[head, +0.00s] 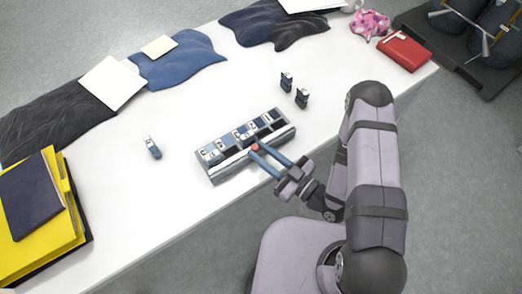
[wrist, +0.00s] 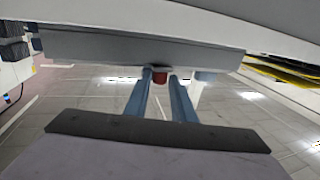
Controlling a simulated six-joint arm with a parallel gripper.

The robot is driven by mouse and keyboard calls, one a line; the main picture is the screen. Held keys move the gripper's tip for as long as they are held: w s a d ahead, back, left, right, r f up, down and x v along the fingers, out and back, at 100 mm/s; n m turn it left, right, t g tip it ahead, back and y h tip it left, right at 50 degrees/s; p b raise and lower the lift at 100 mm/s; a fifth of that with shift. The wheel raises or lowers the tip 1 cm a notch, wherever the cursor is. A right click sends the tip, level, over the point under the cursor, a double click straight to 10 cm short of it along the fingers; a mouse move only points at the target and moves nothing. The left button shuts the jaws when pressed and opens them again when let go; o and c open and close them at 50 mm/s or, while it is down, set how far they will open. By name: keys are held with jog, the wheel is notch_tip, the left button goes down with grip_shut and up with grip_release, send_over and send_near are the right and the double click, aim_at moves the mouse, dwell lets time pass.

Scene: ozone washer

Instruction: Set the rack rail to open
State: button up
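The rack (head: 225,172) is a grey tray near the table's front edge, with several small blue and white cartridges in its slots. Its long grey front side (wrist: 100,47) spans the top of the wrist view. A small red knob (head: 255,147) sits at the middle of the rack's front side. It also shows in the wrist view (wrist: 160,76), below the grey side. My gripper (head: 258,151) reaches in from the right front, its two blue fingers apart with the red knob between the tips. I cannot tell whether both fingers press on the knob. The rail's other parts are not clearly seen.
Two dark cartridges (head: 302,97) stand behind the rack, and one lighter cartridge (head: 152,147) is to its left. Yellow folders (head: 68,215) lie at the left, a red case (head: 404,52) at the far right. Folded cloths line the back. Table around the rack is clear.

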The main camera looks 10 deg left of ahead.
jog(key=shift+o, duration=1)
jog(key=shift+s+d+f+b, duration=0.1)
jog(key=shift+s+d+b, duration=0.2)
jog(key=shift+d, duration=0.35)
jog(key=shift+b+v, duration=0.75)
jog(key=shift+v, duration=2.15)
jog(key=shift+s, duration=0.1)
